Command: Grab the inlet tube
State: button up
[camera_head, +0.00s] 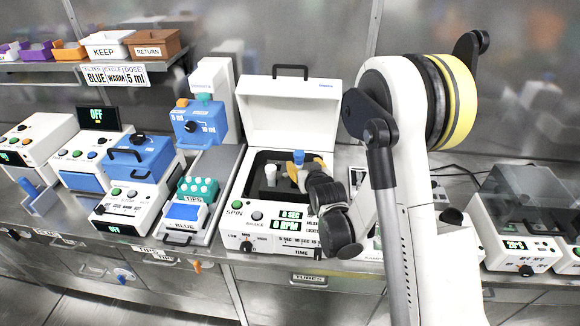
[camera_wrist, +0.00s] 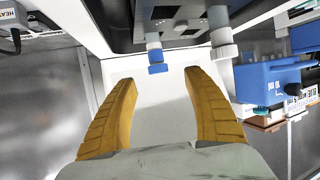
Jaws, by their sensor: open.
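A blue-capped tube (camera_head: 298,157) and a white-capped tube (camera_head: 270,174) stand in the dark chamber of the white centrifuge (camera_head: 243,209), whose lid is raised. No label shows which is the inlet tube. My gripper (camera_head: 305,166) is at the right part of the chamber, beside the blue-capped tube. In the wrist view my gripper (camera_wrist: 160,79) is open, its yellow fingers wide apart with nothing between them. There the blue-capped tube (camera_wrist: 156,56) lies just beyond the fingertips, in line with the gap. The white-capped tube (camera_wrist: 221,36) is off to the right.
The raised lid (camera_head: 291,113) stands behind the chamber. A blue 5–10 ml dispenser (camera_head: 199,124) and a teal tube rack (camera_head: 198,188) are left of the centrifuge. A machine with a clear cover (camera_head: 525,200) stands at the far right. KEEP (camera_head: 103,50) and RETURN (camera_head: 152,45) bins sit on the shelf.

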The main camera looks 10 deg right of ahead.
aim_at(300, 159)
jog(key=p+x, duration=0.1)
jog(key=x, duration=0.3)
jog(key=shift+d+r, duration=0.1)
jog(key=shift+d, duration=0.05)
jog(key=x, duration=0.5)
jog(key=shift+w+d+f+b, duration=0.1)
jog(key=shift+w+f+b, duration=0.2)
jog(key=shift+f+b, duration=0.1)
jog(key=shift+s+r, duration=0.1)
jog(key=shift+c, duration=0.9)
grip_shut()
